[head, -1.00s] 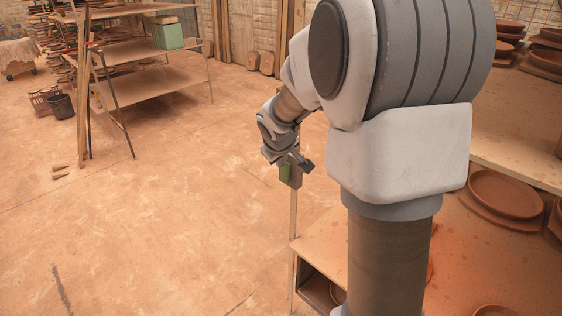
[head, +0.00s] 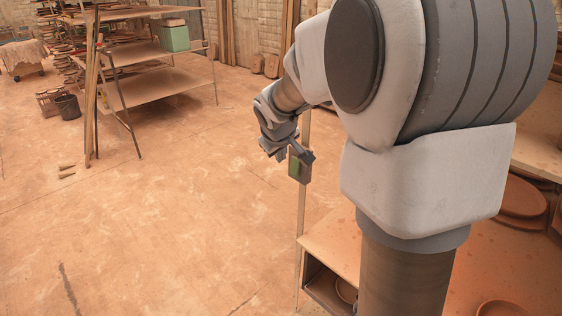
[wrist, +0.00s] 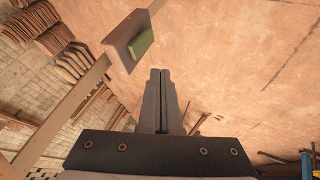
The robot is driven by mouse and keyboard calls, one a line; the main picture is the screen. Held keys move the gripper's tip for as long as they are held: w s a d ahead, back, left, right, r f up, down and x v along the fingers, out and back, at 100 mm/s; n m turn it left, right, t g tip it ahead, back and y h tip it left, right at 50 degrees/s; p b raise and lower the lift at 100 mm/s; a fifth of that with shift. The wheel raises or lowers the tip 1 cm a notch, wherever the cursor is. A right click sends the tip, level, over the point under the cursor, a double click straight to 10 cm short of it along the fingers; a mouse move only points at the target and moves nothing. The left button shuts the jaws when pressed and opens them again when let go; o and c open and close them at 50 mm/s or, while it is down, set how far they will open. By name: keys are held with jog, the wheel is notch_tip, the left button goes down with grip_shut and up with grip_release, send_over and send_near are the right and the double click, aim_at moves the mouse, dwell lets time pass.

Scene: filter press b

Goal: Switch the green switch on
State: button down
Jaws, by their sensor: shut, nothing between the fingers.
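The green switch (head: 295,166) is a rocker on a small grey box (head: 304,178), mounted on a thin upright wooden post (head: 301,215). In the wrist view the green switch (wrist: 142,44) stands out from the face of the box (wrist: 121,46), above and left of my fingertips. My gripper (head: 304,154) is shut and empty. In the head view its fingertips overlap the top of the box; I cannot tell whether they touch. In the wrist view my gripper (wrist: 160,72) shows a visible gap from the switch.
A wooden table (head: 335,238) with clay dishes stands at the right, partly hidden by my arm. A wooden shelf rack (head: 160,80) stands at the back left, with a green box (head: 174,38) on it. The floor to the left is mostly clear.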

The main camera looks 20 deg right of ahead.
jog(key=s+r, duration=0.3)
jog(key=r, duration=0.3)
jog(key=shift+a+r, duration=0.15)
jog(key=shift+s, duration=0.1)
jog(key=s+a+f+m+y, duration=0.1)
jog(key=s+a, duration=0.4)
jog(key=s, duration=0.7)
jog(key=s+a+f+m+g+y, duration=0.1)
jog(key=s+a, duration=0.4)
jog(key=s, duration=0.7)
jog(key=shift+s+m+y+b, duration=0.35)
jog(key=shift+m+y, duration=0.05)
jog(key=shift+y, duration=0.1)
jog(key=shift+d+f, duration=0.1)
